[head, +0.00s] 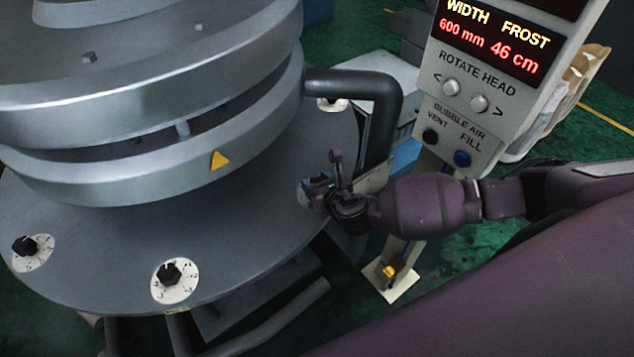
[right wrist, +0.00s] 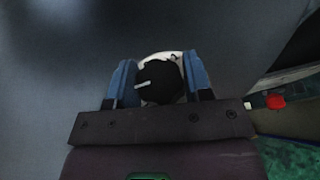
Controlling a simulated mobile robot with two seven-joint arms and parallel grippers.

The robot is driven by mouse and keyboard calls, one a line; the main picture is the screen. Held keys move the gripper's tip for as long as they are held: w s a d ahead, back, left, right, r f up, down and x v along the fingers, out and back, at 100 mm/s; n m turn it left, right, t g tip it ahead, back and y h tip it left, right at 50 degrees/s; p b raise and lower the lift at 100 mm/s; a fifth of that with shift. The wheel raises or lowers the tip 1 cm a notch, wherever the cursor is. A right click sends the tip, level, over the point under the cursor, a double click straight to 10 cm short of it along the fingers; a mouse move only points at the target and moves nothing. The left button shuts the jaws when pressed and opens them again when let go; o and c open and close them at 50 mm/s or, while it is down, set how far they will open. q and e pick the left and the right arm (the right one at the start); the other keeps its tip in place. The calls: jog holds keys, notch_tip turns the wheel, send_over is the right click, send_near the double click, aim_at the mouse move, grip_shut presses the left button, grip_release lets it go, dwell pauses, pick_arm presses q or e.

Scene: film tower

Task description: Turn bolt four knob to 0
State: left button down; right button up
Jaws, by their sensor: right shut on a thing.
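A black bolt knob (right wrist: 158,82) with a white pointer line sits on a white dial, between the two blue fingers of my right gripper (right wrist: 160,88) in the right wrist view. The fingers are shut on its sides. The pointer line lies nearly level, slightly tilted. In the head view my right gripper (head: 316,194) is at the right edge of the round grey flange, and mostly hides this knob and its dial. The dial's numbers cannot be read, and no label shows which bolt it is. My left gripper is not in view.
Similar knobs on white dials sit at the flange's front (head: 172,274) and left (head: 25,246). A dark bent pipe (head: 385,110) rises just behind my right gripper. A control panel (head: 465,100) stands at the right. The stacked metal rings (head: 150,165) fill the left.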

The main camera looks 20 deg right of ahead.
jog(key=m+h, duration=0.3)
jog(key=h, duration=0.1)
jog(key=shift+m, duration=0.4)
jog(key=m+g+h, duration=0.1)
jog(key=m+h, duration=0.2)
jog(key=h, duration=0.1)
jog(key=shift+m+g, duration=0.4)
jog(key=m+g+h, duration=0.5)
jog(key=m, duration=0.1)
jog(key=shift+h, duration=0.4)
jog(key=shift+m+g, duration=0.4)
jog(key=o, duration=0.9)
